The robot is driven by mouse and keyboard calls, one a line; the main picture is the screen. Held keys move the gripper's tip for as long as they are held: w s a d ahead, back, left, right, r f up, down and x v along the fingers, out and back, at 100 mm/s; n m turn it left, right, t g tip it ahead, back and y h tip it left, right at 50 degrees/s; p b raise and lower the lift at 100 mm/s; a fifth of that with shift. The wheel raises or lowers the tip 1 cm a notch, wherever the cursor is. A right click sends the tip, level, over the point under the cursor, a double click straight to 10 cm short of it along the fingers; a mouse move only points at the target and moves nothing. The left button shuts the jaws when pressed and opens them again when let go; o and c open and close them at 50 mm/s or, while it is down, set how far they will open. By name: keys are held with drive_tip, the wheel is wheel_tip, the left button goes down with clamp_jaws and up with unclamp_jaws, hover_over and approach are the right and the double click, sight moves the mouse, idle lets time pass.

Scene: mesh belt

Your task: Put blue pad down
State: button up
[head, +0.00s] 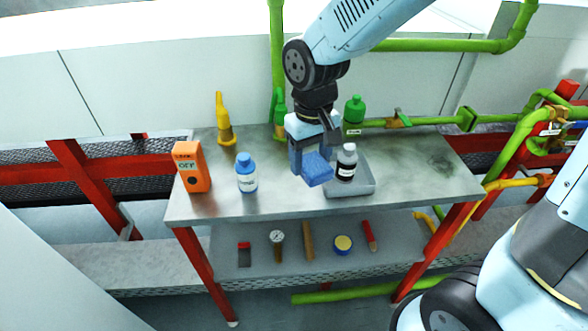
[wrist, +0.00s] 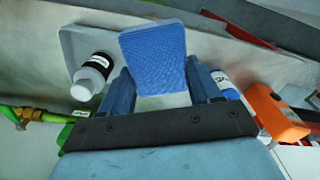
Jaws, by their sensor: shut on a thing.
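The blue pad (head: 317,169) is held in my gripper (head: 310,160), over the table between the blue-capped bottle and the grey tray. In the wrist view the pad (wrist: 154,58) spans between the two fingers of my gripper (wrist: 157,90), with its textured face towards the camera. I cannot tell from the head view whether the pad touches the tabletop.
The grey tray (head: 350,191) holds a bottle with a black label (head: 346,163). A blue-capped bottle (head: 246,173), an orange meter (head: 191,167), a yellow bottle (head: 223,120) and green bottles (head: 354,111) stand around. The table's right side (head: 425,165) is clear. Several tools lie on the lower shelf (head: 285,262).

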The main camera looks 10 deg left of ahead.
drive_tip(key=w+a+f, duration=0.2)
drive_tip(key=w, duration=0.2)
hover_over(291, 178)
drive_tip(key=f, duration=0.5)
drive_tip(key=shift+s+d, duration=0.15)
drive_tip(key=shift+d, duration=0.05)
drive_tip(key=shift+w+a+f, duration=0.1)
drive_tip(key=shift+f, duration=0.85)
drive_tip(key=shift+w+a+f, duration=0.1)
drive_tip(key=shift+f, duration=0.85)
drive_tip(key=o, duration=1.3)
wheel_tip(291, 178, up, 12)
drive_tip(key=shift+r, duration=0.1)
